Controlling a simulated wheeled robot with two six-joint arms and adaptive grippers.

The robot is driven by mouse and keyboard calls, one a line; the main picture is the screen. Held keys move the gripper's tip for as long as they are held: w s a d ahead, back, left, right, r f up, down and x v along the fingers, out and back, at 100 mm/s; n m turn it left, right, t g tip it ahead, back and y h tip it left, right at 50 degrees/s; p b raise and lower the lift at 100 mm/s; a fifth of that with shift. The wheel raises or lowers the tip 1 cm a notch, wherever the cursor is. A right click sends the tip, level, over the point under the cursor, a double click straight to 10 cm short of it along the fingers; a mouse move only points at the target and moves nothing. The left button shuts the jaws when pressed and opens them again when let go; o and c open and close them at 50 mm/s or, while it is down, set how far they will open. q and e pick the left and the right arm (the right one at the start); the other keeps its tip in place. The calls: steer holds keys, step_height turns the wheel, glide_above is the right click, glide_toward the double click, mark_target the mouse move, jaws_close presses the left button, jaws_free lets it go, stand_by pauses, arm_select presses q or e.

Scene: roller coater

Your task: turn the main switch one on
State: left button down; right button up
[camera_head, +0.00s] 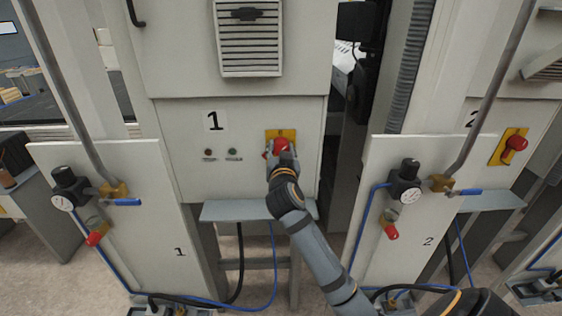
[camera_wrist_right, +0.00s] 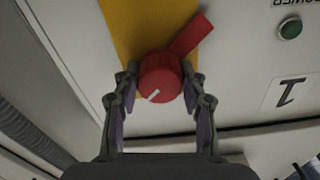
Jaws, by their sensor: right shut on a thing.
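The main switch one is a red rotary knob (camera_wrist_right: 158,82) with a white mark and a red handle tab, on a yellow plate (camera_wrist_right: 133,22). In the head view the red knob (camera_head: 280,146) and its yellow plate (camera_head: 287,133) sit on the cabinet panel marked 1. My right gripper (camera_wrist_right: 157,85) has its two fingers on either side of the knob, shut on it. In the head view my right gripper (camera_head: 283,160) covers the lower part of the knob. My left gripper is not in view.
A grey shelf (camera_head: 225,211) juts out below the switch. A green button (camera_head: 232,151) and a dark red one (camera_head: 208,152) sit left of it. Panel 2 has another red switch (camera_head: 516,143). Valves and blue hoses stand on both sides.

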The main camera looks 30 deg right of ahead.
steer(key=m+b, duration=0.1)
steer(key=b, duration=0.1)
steer(key=m+b, duration=0.1)
steer(key=m, duration=0.1)
steer(key=m+b, duration=0.2)
steer(key=shift+f+b, duration=0.25)
steer(key=shift+b, duration=0.1)
steer(key=shift+r+m+b, duration=0.2)
steer(key=shift+m+b, duration=1.15)
steer(key=shift+m, duration=0.25)
steer(key=o, duration=1.1)
steer(key=shift+o, duration=0.2)
